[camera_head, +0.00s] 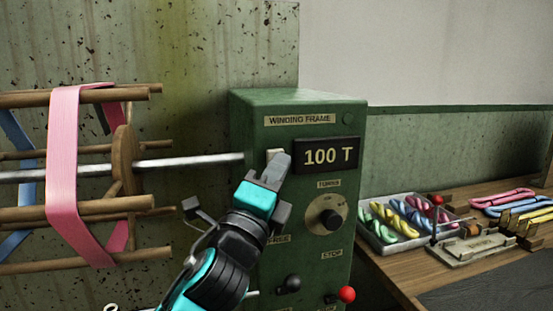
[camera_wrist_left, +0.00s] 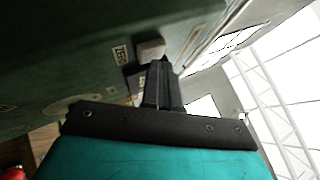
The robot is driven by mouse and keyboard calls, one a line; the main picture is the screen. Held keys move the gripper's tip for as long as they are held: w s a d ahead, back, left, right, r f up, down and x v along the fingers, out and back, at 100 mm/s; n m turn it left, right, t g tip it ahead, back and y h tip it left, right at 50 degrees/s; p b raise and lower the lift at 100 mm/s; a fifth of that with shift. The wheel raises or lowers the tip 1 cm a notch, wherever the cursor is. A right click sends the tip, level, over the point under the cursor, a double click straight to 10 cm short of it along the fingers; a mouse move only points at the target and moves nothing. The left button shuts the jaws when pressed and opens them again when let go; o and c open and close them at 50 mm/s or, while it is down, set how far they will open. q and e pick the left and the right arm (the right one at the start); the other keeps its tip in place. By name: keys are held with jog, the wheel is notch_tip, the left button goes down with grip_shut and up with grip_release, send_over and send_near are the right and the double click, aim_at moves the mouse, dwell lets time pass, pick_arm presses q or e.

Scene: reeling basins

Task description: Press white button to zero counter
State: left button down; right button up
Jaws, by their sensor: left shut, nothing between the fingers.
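The white button (camera_head: 273,154) is on the front of the green winding frame box (camera_head: 295,106), left of the counter display (camera_head: 326,155), which reads "100 T". My left gripper (camera_head: 282,157) is shut and empty, its fingertips in front of the button and hiding part of it. In the left wrist view the white button (camera_wrist_left: 151,49) is just beyond the shut fingertips of my left gripper (camera_wrist_left: 161,64). I cannot tell whether they touch it. My right gripper is not in view.
Below the display are a turns knob (camera_head: 330,219), a black lever knob (camera_head: 292,283) and a red knob (camera_head: 346,294). A reel with a pink skein (camera_head: 65,160) stands at the left. A tray of coloured skeins (camera_head: 372,238) sits on the wooden table (camera_head: 392,270) at the right.

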pick_arm(q)
jog(key=shift+w+a, duration=0.1)
jog(key=shift+w, duration=0.15)
jog(key=shift+s, duration=0.15)
dwell(0.3)
jog(key=shift+s+d, duration=0.3)
jog(key=shift+s, duration=0.45)
jog(key=shift+s, duration=0.1)
jog(key=s, duration=0.1)
jog(key=s+d+p, duration=0.1)
jog(key=s, duration=0.2)
jog(key=shift+s+d, duration=0.3)
